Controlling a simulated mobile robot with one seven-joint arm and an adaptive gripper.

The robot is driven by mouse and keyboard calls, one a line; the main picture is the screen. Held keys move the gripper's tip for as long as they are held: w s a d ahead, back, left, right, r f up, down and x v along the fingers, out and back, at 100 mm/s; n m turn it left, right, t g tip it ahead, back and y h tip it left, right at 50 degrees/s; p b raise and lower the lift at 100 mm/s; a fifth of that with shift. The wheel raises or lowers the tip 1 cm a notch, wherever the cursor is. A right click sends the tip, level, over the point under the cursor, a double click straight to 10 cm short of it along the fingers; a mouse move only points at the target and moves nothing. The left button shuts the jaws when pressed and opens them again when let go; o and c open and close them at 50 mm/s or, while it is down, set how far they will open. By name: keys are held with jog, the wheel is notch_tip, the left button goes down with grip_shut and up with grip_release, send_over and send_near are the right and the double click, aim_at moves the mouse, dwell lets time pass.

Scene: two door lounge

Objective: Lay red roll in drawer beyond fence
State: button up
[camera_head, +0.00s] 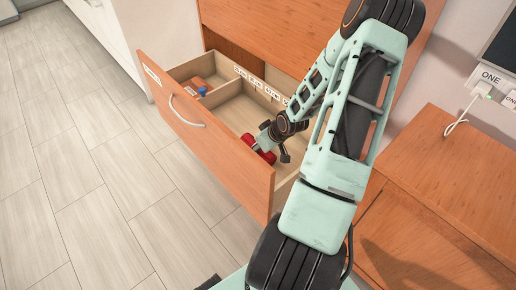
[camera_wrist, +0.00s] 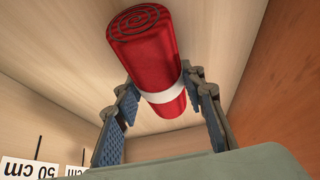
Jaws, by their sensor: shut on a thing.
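The red roll (camera_wrist: 150,45) has a spiral end and a white band (camera_wrist: 163,93) around it. My gripper (camera_wrist: 162,88) is shut on it, one finger on each side near the band. In the head view the roll (camera_head: 266,156) shows as small red patches under my gripper (camera_head: 268,147), inside the large right part of the open drawer (camera_head: 205,152). A thin wooden divider (camera_head: 222,94), likely the fence, parts this from a smaller left section. I cannot tell whether the roll touches the drawer floor.
A blue item (camera_head: 202,91) lies in the drawer's left section. Length labels (camera_wrist: 30,172) mark an inside wall. The drawer sticks out of an orange wood cabinet (camera_head: 270,30). A low wooden cabinet (camera_head: 455,170) stands at right. The floor (camera_head: 80,180) at left is clear.

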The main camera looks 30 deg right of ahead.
jog(key=shift+f, duration=0.2)
jog(key=o, duration=1.3)
jog(key=shift+o, duration=0.2)
jog(key=shift+r, duration=0.1)
jog(key=shift+r, duration=0.15)
jog(key=p+v, duration=0.4)
jog(key=v, duration=0.6)
jog(key=shift+r, duration=0.25)
jog(key=shift+p+v, duration=0.5)
jog(key=shift+v, duration=0.25)
jog(key=shift+s, duration=0.15)
